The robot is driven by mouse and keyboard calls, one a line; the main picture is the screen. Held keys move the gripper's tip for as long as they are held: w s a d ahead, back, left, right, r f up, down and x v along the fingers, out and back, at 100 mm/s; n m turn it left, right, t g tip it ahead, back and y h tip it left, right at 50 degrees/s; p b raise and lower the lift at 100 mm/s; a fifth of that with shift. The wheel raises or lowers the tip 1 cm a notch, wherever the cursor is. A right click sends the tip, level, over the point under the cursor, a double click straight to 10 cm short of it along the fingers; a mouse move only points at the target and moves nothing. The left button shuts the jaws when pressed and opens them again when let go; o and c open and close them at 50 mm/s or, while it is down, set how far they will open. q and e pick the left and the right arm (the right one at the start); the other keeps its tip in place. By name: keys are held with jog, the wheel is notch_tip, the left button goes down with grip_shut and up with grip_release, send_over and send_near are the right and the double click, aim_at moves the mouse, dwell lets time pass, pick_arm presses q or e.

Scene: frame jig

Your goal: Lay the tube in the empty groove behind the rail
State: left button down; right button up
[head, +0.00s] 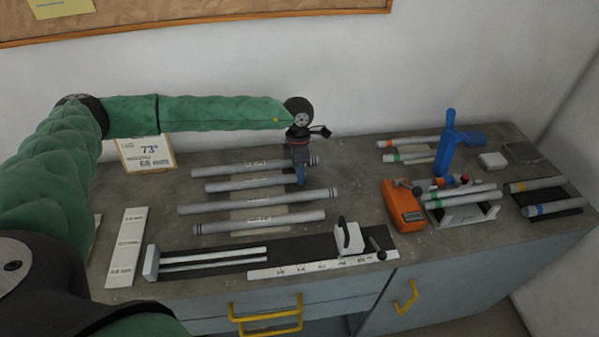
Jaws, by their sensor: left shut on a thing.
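My left gripper (300,178) reaches down over the right ends of the two rear tubes in a group of pale tubes on the bench. It is shut on a tube, seemingly the second from the back (250,183); the grip itself is mostly hidden. The rearmost tube (240,167) lies just behind. The black jig (295,246) lies at the front, with a white left end block (151,262) and two pale parallel bars (213,252). I cannot tell which groove is empty. My right gripper is not in view.
A clamp (350,238) with a dark handle stands at the jig's right end. A white marked strip (322,264) lies along its front. An orange device (402,206), a blue stand (447,150) and racked banded tubes (462,198) fill the right side. A display card (147,153) stands at left.

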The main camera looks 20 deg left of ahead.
pick_arm(q)
jog(key=shift+f, duration=0.1)
dwell(0.3)
jog(key=c, duration=1.1)
grip_release()
